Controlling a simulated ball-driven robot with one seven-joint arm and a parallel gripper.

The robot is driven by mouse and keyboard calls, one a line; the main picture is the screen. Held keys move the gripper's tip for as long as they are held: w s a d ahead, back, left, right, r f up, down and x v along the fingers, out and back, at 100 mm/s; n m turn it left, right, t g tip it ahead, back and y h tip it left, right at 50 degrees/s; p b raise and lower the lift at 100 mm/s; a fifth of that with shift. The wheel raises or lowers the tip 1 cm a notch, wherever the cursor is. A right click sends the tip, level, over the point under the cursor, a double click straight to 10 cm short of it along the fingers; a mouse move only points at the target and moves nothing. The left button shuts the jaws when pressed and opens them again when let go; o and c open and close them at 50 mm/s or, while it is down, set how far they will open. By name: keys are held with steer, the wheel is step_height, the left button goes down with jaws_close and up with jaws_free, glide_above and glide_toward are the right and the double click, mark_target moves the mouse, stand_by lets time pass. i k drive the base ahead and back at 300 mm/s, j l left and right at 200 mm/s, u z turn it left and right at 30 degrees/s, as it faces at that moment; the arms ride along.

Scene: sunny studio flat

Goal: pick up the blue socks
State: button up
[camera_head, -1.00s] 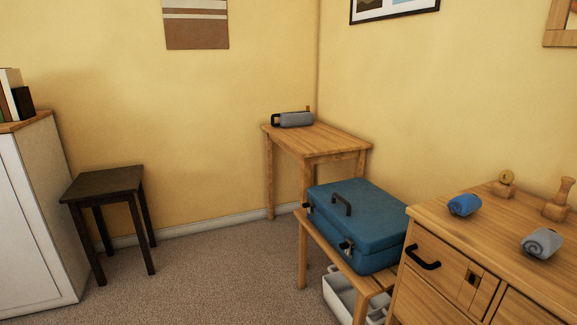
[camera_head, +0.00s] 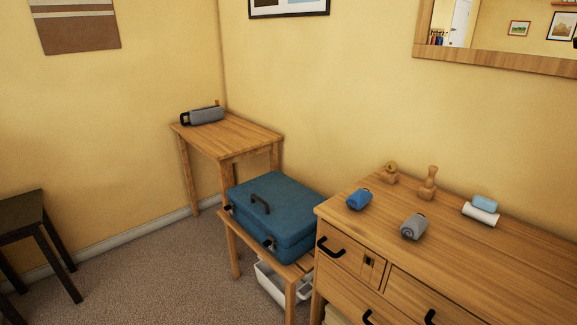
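The blue socks (camera_head: 359,199) are a small rolled bundle on top of the wooden dresser (camera_head: 470,262), near its left end. A grey rolled bundle (camera_head: 413,226) lies to their right and nearer to me, apart from them. Nothing covers the blue socks. My gripper is not in view.
Wooden ornaments (camera_head: 428,184) stand behind the socks, and a white roll with a light blue piece (camera_head: 482,210) lies further right. A blue suitcase (camera_head: 275,214) rests on a low bench left of the dresser. A dark stool (camera_head: 30,220) stands far left. Carpet between them is clear.

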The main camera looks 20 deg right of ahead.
mark_target(358, 200)
steer(key=z, duration=0.2)
steer(key=i+j+z, duration=0.2)
steer(key=z, duration=0.15)
steer(key=i+j+z, duration=0.2)
steer(key=z, duration=0.15)
steer(key=j, duration=0.1)
